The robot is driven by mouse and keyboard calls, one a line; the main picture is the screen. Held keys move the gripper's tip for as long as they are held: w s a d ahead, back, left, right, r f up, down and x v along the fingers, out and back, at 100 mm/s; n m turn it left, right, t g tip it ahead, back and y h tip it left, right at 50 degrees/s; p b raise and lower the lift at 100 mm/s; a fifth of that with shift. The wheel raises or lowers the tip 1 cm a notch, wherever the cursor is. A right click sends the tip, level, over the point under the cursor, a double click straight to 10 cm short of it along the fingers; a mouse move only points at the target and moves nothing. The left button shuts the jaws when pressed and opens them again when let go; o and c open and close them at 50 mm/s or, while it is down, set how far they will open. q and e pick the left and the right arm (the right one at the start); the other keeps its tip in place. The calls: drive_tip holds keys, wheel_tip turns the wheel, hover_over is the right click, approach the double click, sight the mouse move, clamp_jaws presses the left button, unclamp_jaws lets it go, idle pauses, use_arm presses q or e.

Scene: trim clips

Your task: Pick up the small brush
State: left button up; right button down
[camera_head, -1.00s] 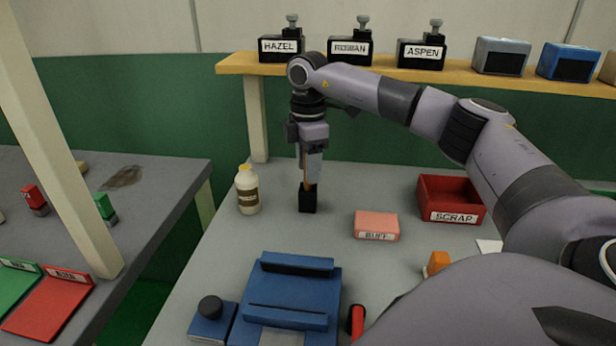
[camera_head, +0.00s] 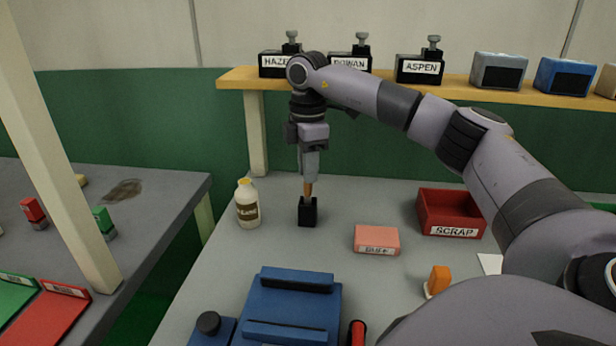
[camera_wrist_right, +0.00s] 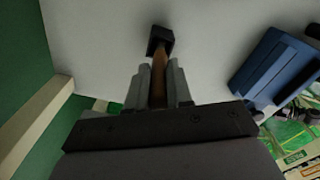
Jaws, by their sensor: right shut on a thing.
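The small brush (camera_head: 308,189) shows as a brown, upright wooden handle above a small black block (camera_head: 307,213) on the grey bench. My right gripper (camera_head: 309,176) points down over the block and is shut on the handle. In the right wrist view the handle (camera_wrist_right: 159,75) lies between the two grey fingers (camera_wrist_right: 158,90). Its far end meets the black block (camera_wrist_right: 160,40). I cannot tell how deep the brush sits in the block; its lower end is hidden. My left gripper is not in view.
A cream bottle (camera_head: 247,204) stands left of the block. A pink block (camera_head: 376,240) and a red SCRAP bin (camera_head: 450,212) are to the right. A blue fixture (camera_head: 290,305) is in front. A shelf (camera_head: 480,93) with labelled items runs behind.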

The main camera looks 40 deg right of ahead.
wheel_tip(320, 180, up, 8)
drive_tip(key=shift+r, duration=0.1)
use_arm(q)
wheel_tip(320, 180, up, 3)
drive_tip(key=p, duration=0.3)
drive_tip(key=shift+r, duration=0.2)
use_arm(e)
wheel_tip(320, 180, up, 9)
idle(0.4)
